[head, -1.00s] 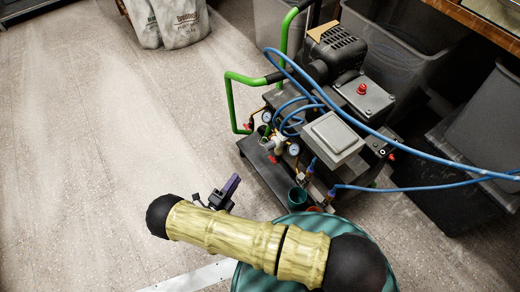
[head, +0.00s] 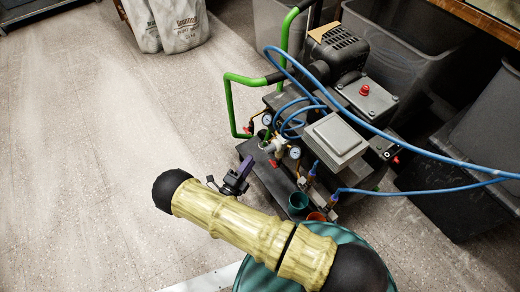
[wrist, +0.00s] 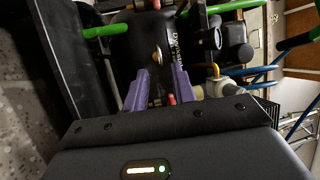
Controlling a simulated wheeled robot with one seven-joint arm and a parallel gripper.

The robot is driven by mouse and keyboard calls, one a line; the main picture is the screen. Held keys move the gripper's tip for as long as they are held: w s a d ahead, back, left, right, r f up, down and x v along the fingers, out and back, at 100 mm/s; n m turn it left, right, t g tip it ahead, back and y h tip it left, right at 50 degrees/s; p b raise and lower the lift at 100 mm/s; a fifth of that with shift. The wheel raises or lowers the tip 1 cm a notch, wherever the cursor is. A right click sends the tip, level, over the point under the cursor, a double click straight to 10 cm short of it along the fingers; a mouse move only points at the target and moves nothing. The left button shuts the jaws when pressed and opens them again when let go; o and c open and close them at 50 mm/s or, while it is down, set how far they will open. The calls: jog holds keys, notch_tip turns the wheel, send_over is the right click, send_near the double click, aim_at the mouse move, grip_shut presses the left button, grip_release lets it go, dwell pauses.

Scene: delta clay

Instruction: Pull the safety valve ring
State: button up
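The air compressor (head: 335,130) stands at the upper right in the head view, with gauges, valves and fittings along its near-left side. Beyond the fingertips, a small brass-coloured piece (wrist: 157,56), perhaps the safety valve ring, shows against the black tank (wrist: 140,38). It looks apart from the fingers. I cannot make out the ring in the head view.
A green tube handle (head: 229,105) rises at the compressor's left. Blue hoses (head: 430,153) loop over it and run right. Grey bins stand behind and right. The floor (head: 90,150) on the left is clear.

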jog(key=b+x, duration=0.3)
jog(key=x, duration=0.5)
jog(key=shift+c, duration=0.4)
